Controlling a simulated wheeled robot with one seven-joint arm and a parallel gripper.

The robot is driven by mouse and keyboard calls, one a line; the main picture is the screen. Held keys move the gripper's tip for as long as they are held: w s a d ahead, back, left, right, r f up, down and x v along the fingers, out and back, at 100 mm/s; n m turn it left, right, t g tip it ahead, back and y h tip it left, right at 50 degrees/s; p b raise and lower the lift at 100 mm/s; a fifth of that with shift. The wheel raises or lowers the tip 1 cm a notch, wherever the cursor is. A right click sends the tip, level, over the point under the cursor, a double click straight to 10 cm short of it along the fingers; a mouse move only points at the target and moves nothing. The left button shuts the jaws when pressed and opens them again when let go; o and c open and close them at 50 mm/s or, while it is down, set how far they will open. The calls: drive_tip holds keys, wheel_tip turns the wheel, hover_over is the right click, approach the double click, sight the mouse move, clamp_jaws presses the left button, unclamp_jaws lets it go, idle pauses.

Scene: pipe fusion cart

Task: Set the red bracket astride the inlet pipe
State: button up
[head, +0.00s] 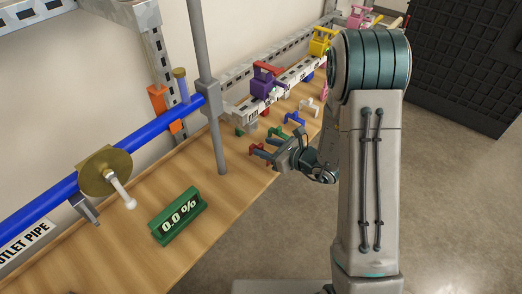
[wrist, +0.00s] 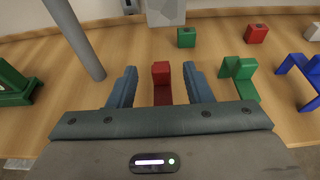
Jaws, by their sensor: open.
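The red bracket (head: 259,149) is on the wooden bench near its front edge. In the wrist view the red bracket (wrist: 161,71) shows between the two blue-grey fingers of my gripper (wrist: 158,76), with a visible gap on either side. My gripper (head: 278,156) is open and low over the bench; it holds nothing. The lower part of the bracket is hidden by the gripper body. A blue pipe (head: 147,133) runs along the left, with a partly cut-off label reading "TLET PIPE". I cannot identify the inlet pipe.
A grey post (head: 208,70) stands left of the gripper, also in the wrist view (wrist: 75,38). A green bracket (wrist: 239,75) and a blue bracket (wrist: 300,78) lie to the right. A green 0.0 % display (head: 178,217) stands on the bench.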

sight(262, 146)
drive_tip(key=shift+x, duration=1.55)
clamp_jaws()
drive_tip(key=shift+r, duration=0.35)
drive_tip(key=s+d+b, duration=0.1)
drive_tip(key=s+d, duration=1)
drive_tip(key=d, duration=0.3)
drive_tip(key=shift+d+r+b, duration=0.15)
drive_tip(key=shift+r+b, duration=0.2)
drive_tip(key=shift+s, duration=0.1)
